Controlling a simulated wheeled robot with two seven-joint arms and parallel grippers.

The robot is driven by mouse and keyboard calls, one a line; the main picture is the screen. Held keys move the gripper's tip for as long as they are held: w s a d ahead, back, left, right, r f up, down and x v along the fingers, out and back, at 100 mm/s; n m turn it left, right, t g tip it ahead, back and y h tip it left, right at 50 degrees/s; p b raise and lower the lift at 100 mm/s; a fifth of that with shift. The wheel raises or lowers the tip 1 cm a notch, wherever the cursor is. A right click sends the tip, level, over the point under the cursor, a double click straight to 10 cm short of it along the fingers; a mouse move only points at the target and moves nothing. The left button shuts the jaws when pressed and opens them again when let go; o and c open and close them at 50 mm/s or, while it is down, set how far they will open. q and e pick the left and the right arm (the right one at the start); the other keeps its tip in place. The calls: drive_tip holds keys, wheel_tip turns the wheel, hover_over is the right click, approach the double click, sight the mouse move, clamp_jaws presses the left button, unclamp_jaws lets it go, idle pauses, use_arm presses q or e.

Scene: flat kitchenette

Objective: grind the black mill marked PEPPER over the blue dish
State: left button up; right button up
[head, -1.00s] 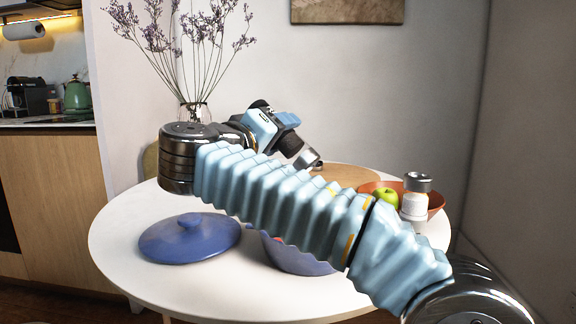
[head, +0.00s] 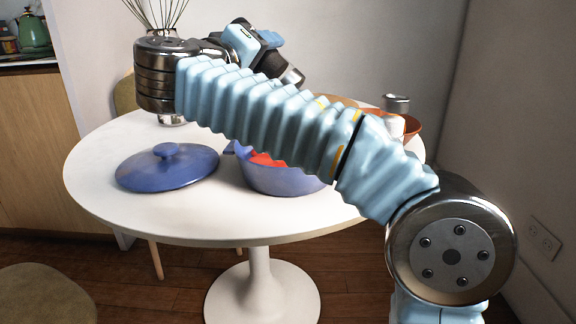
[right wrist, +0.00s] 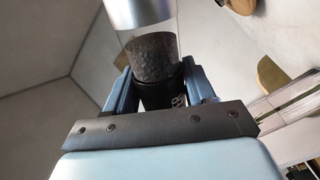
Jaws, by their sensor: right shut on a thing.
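My right gripper (head: 262,52) is shut on the black pepper mill (head: 292,78) and holds it tilted, its silver end pointing down to the right. In the right wrist view, the fingers (right wrist: 160,88) clasp the mill's black part, with partly hidden light lettering; a clear section with dark peppercorns (right wrist: 153,58) and a silver end show beyond. The blue dish (head: 285,182) is a pot with red contents (head: 266,160), partly hidden behind my right arm. The mill appears above the table beyond the dish; I cannot tell whether it is directly over it. My left gripper is out of view.
A blue lid (head: 168,170) lies left of the dish on the round white table (head: 110,142). A white mill with a silver top (head: 396,104) and an orange bowl (head: 412,126) stand at right, partly hidden. A vase of dried stems is behind my arm.

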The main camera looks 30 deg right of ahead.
drive_tip(key=shift+s+d, duration=0.15)
drive_tip(key=shift+d, duration=0.1)
drive_tip(key=shift+r, duration=0.1)
drive_tip(key=shift+w+a+p, duration=0.2)
drive_tip(key=shift+w+p, duration=0.2)
drive_tip(key=shift+w, duration=0.3)
drive_tip(key=shift+w+a+p, duration=0.15)
drive_tip(key=shift+w+p, duration=0.2)
drive_tip(key=shift+w, duration=0.35)
drive_tip(key=shift+s+a, duration=0.1)
drive_tip(key=shift+a, duration=0.1)
drive_tip(key=shift+s+a, duration=0.25)
drive_tip(key=shift+a, duration=0.95)
drive_tip(key=shift+d, duration=0.1)
drive_tip(key=shift+s+d+b, duration=0.45)
drive_tip(key=shift+s+d, duration=0.1)
drive_tip(key=shift+d, duration=0.25)
